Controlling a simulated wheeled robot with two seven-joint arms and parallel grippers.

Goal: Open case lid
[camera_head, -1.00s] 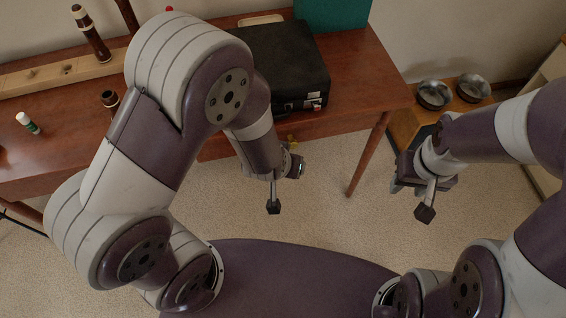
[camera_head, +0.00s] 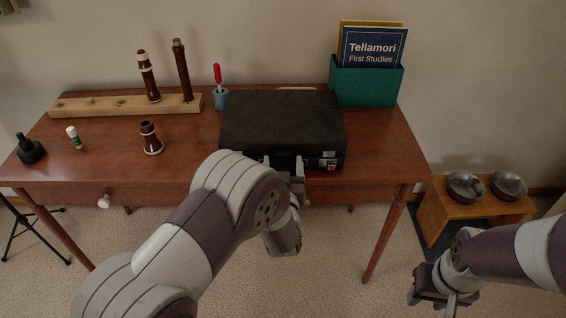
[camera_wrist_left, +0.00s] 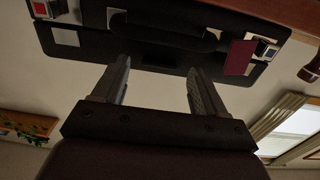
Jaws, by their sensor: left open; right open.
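The black case (camera_head: 283,122) lies shut on the wooden table, its front with handle and latches facing me. In the left wrist view, the case front (camera_wrist_left: 160,50) fills the top, with the dark handle (camera_wrist_left: 165,32) in the middle and a metal latch (camera_wrist_left: 264,49) to its right. Another latch (camera_wrist_left: 42,8) is at the upper left. My left gripper (camera_head: 284,163) is at the case's front edge; in the left wrist view its two fingers (camera_wrist_left: 155,85) are apart, with nothing seen between them. My right gripper (camera_head: 440,298) is low at the right, away from the table.
The table (camera_head: 185,170) also holds a wooden stand (camera_head: 125,105) with instrument joints, a loose joint (camera_head: 151,138), a small bottle (camera_head: 74,137) and a blue cup (camera_head: 221,98). A low bench (camera_head: 455,212) with bowls is at the right.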

